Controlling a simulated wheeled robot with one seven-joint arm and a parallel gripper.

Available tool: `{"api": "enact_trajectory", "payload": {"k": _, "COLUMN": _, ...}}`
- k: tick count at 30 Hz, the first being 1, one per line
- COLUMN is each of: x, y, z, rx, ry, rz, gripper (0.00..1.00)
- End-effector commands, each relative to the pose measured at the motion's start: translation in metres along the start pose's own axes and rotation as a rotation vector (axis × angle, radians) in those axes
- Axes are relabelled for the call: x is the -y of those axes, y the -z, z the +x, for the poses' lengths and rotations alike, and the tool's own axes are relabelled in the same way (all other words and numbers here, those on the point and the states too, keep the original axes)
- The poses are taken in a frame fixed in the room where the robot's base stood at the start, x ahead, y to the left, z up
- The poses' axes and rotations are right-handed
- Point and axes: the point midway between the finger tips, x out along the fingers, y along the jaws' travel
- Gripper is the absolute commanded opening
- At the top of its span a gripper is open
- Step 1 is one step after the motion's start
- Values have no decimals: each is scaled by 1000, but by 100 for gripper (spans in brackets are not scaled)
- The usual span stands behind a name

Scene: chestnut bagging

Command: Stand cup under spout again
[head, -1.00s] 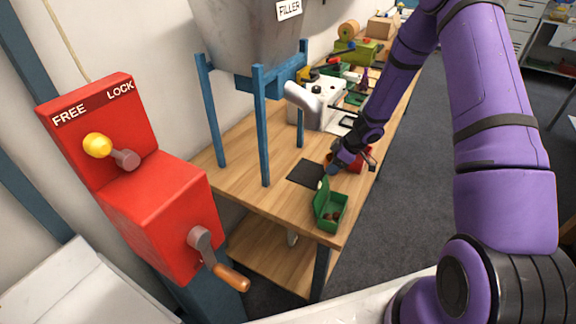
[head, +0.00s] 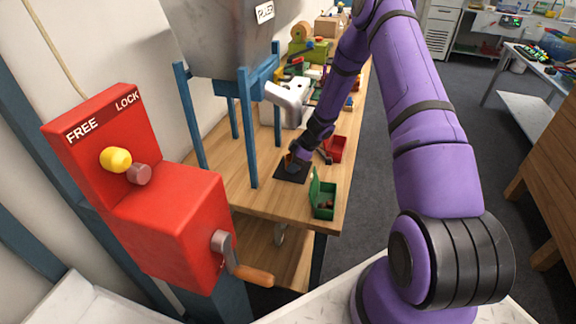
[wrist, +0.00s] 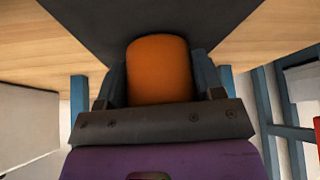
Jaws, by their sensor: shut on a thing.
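An orange cup (wrist: 159,72) is held between the two fingers of my gripper (wrist: 160,85) in the wrist view. The cup's far end overlaps the dark mat (wrist: 120,22); I cannot tell whether it touches. In the head view, my gripper (head: 292,158) is low over the dark mat (head: 290,176) on the wooden bench, and only a sliver of the orange cup (head: 287,159) shows. The grey hopper marked FILLER (head: 225,40) stands on blue legs to the left. Its spout opening cannot be made out clearly.
An open green box (head: 323,200) with brown things in it is at the bench's near corner. A red bin (head: 336,148) is right of my gripper. A red lever box (head: 170,215) stands at front left. A white machine (head: 285,105) is behind the mat.

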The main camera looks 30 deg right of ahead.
Motion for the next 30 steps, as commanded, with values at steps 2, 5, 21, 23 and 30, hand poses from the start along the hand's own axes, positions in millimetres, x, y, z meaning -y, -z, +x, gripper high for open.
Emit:
{"api": "enact_trajectory", "payload": {"k": 2, "x": -1, "y": 0, "z": 0, "rx": 0, "ry": 0, "rz": -1, "gripper": 16}}
{"api": "enact_trajectory", "payload": {"k": 5, "x": 0, "y": 0, "z": 0, "rx": 0, "ry": 0, "rz": -1, "gripper": 16}}
{"api": "enact_trajectory", "payload": {"k": 21, "x": 0, "y": -1, "z": 2, "rx": 0, "ry": 0, "rz": 0, "gripper": 87}}
{"api": "enact_trajectory", "payload": {"k": 23, "x": 0, "y": -1, "z": 2, "rx": 0, "ry": 0, "rz": 0, "gripper": 87}}
{"api": "enact_trajectory", "payload": {"k": 30, "x": 0, "y": 0, "z": -20, "rx": 2, "ry": -2, "rz": -2, "gripper": 87}}
